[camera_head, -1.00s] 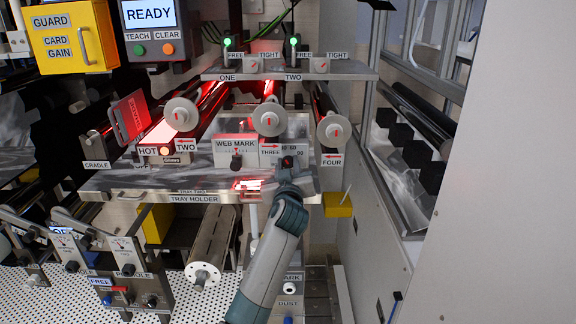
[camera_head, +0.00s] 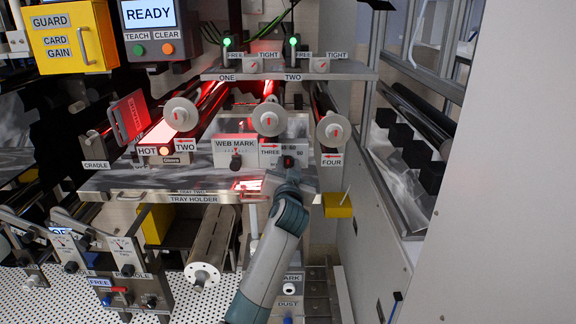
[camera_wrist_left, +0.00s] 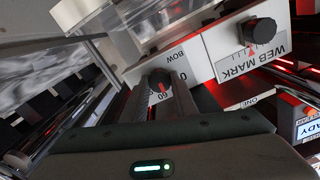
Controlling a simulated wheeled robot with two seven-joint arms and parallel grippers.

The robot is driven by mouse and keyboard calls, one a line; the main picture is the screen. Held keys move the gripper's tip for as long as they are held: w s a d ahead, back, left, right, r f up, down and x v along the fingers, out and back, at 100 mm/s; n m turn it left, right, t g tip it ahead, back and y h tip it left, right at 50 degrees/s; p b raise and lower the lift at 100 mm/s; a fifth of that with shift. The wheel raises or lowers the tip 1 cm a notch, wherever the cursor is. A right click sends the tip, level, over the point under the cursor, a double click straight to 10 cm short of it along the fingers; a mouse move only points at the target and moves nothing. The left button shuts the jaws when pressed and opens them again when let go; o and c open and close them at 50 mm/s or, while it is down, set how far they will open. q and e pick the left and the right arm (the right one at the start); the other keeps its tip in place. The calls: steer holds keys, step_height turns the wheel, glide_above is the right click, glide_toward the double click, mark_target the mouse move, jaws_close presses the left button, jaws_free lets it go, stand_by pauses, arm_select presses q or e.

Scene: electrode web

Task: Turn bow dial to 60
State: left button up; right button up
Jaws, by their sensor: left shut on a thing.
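The bow dial (camera_head: 289,162) is a small black knob on a pale panel under the THREE label in the head view. The wrist view shows the knob (camera_wrist_left: 158,78) from above, with the upside-down word BOW beside it. A red mark on the knob lies close to a printed 60; the fingers partly cover the scale, so exact alignment is unclear. My left gripper (camera_head: 287,170) reaches up from below and is shut on the knob. In the wrist view its two fingers (camera_wrist_left: 163,92) lie either side of it. My right gripper is not in view.
The WEB MARK panel (camera_head: 235,150) with its own black knob (camera_wrist_left: 259,31) is just left of the dial. The tray holder shelf (camera_head: 150,190) runs below. A clear cover (camera_wrist_left: 125,30) stands beside the dial. A yellow block (camera_head: 337,205) is at right.

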arm_select(q)
steer(key=shift+m, duration=1.5)
steer(key=o, duration=0.9)
steer(key=shift+o, duration=0.7)
steer(key=shift+w, duration=0.1)
steer(key=shift+f, duration=0.1)
